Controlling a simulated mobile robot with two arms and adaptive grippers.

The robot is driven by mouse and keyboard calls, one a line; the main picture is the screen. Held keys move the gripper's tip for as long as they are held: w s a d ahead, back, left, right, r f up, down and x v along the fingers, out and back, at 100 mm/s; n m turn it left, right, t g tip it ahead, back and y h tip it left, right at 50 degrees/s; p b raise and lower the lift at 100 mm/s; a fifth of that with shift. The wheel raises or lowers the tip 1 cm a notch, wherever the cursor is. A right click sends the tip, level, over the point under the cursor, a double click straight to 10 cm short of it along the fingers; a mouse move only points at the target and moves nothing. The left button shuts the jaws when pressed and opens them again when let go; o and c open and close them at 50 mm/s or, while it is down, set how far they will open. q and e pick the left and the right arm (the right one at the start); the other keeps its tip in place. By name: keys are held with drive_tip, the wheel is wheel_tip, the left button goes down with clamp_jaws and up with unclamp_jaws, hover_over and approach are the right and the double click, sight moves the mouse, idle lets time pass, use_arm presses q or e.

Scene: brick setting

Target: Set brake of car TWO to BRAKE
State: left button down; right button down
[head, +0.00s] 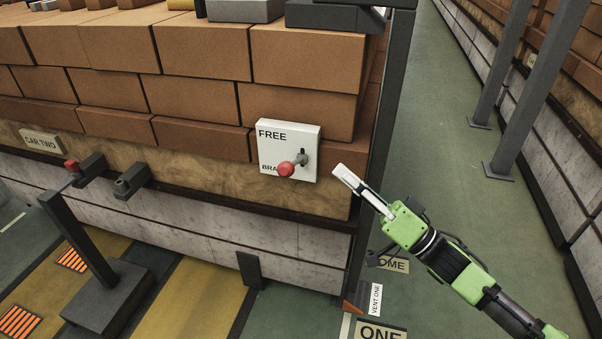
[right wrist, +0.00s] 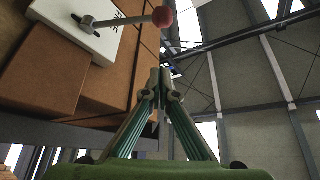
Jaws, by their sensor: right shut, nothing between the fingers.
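The brake panel (head: 304,134) is a white plate on the brick stack's side, marked FREE at the top and BRAKE, partly covered, at the bottom. Its lever (head: 300,160) has a red knob (head: 285,170) that sits low, over the BRAKE lettering. The CAR TWO label (head: 42,143) is at the left. My right gripper (head: 340,172) is shut and empty, just right of the panel and apart from the lever. In the right wrist view the closed fingers (right wrist: 160,75) are below the red knob (right wrist: 163,16), with a gap between. My left gripper is not in view.
A dark upright post (head: 385,130) is at the car's corner, near my right gripper.

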sight(294, 162)
idle(0.3)
